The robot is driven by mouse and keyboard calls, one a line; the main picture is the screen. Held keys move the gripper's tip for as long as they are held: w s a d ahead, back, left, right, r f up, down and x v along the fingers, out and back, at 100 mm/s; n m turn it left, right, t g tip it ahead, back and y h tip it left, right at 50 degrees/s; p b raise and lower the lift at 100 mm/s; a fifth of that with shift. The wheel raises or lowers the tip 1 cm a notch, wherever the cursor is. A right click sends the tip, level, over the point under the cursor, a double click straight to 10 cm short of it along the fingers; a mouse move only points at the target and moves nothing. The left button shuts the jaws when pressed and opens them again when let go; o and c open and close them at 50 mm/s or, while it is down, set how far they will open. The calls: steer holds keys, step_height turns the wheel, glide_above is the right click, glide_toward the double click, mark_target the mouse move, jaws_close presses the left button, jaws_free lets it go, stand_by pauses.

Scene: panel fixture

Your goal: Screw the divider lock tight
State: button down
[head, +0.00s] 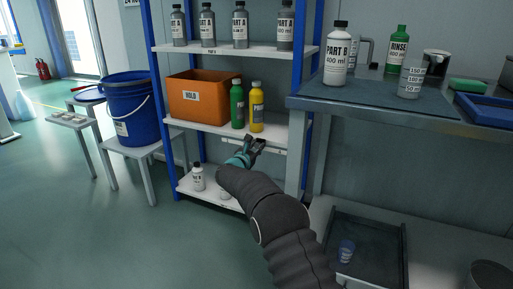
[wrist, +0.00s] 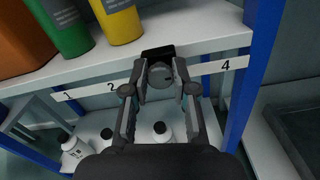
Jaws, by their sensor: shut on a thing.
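The divider lock is a round grey knob (wrist: 161,74) in the wrist view, below a black block (wrist: 157,53) at the shelf's front edge. It sits on the white numbered strip (wrist: 205,67), between the marks 2 and 4. My gripper (wrist: 160,84) is shut on the knob, one finger on each side. In the head view my gripper (head: 256,144) is at the front edge of the middle shelf, and the knob cannot be made out there. How tight the lock is cannot be seen.
A green bottle (head: 237,104), a yellow bottle (head: 257,107) and an orange bin (head: 198,97) stand on the shelf just above. White bottles (wrist: 72,148) stand on the shelf below. A blue upright (wrist: 258,65) is close on the right. Open floor (head: 60,210) lies to the left.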

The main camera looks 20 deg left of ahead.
steer(key=shift+f, duration=0.1)
steer(key=c, duration=0.9)
jaws_free()
steer(key=s, duration=0.4)
steer(key=s+a, duration=0.1)
steer(key=s, duration=0.3)
steer(key=s+a, duration=0.1)
steer(key=s, duration=0.3)
